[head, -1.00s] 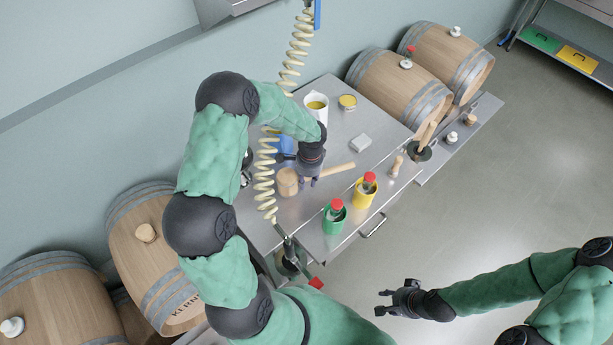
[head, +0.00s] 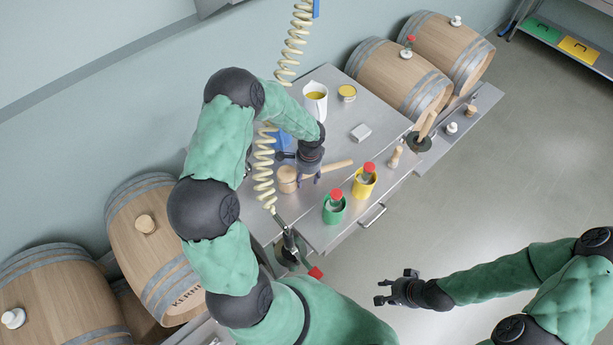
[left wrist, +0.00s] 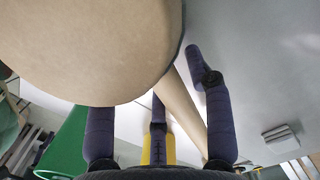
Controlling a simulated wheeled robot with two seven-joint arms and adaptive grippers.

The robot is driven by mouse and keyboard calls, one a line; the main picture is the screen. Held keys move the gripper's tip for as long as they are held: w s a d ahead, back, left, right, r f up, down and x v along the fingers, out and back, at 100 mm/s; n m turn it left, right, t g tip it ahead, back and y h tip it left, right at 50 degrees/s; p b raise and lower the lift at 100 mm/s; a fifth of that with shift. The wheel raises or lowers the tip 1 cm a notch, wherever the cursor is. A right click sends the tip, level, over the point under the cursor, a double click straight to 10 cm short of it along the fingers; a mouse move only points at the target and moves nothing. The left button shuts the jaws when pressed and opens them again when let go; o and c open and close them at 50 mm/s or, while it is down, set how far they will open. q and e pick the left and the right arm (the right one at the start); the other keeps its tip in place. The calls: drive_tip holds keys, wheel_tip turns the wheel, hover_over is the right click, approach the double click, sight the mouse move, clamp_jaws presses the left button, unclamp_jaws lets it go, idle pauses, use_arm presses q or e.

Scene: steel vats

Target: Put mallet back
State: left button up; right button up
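The mallet has a round pale wooden head (head: 288,178) and a straight handle (head: 340,165) pointing right, over the steel worktop. My left gripper (head: 310,163) is at the handle, beside the head. In the left wrist view the mallet head (left wrist: 90,45) fills the upper left, and the handle (left wrist: 184,110) runs down between my dark fingers (left wrist: 160,120), which appear closed around it. Finger contact is partly hidden. Whether the mallet touches the worktop is unclear. My right gripper (head: 398,289) is open and empty, off the front of the worktop.
A green cup (head: 334,211) and a yellow cup (head: 363,188) with red-capped bottles stand near the front edge of the worktop (head: 325,235). A white jug (head: 315,105), a tin (head: 347,92) and a grey block (head: 361,132) stand behind. A coiled hose (head: 264,165) hangs left of the gripper.

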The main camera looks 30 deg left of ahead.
use_arm(q)
wheel_tip(320, 180, up, 12)
drive_tip(key=shift+w+d, duration=0.25)
drive_tip(key=shift+w, duration=0.1)
idle(0.4)
drive_tip(key=shift+r+p, duration=0.15)
drive_tip(key=shift+p, duration=0.2)
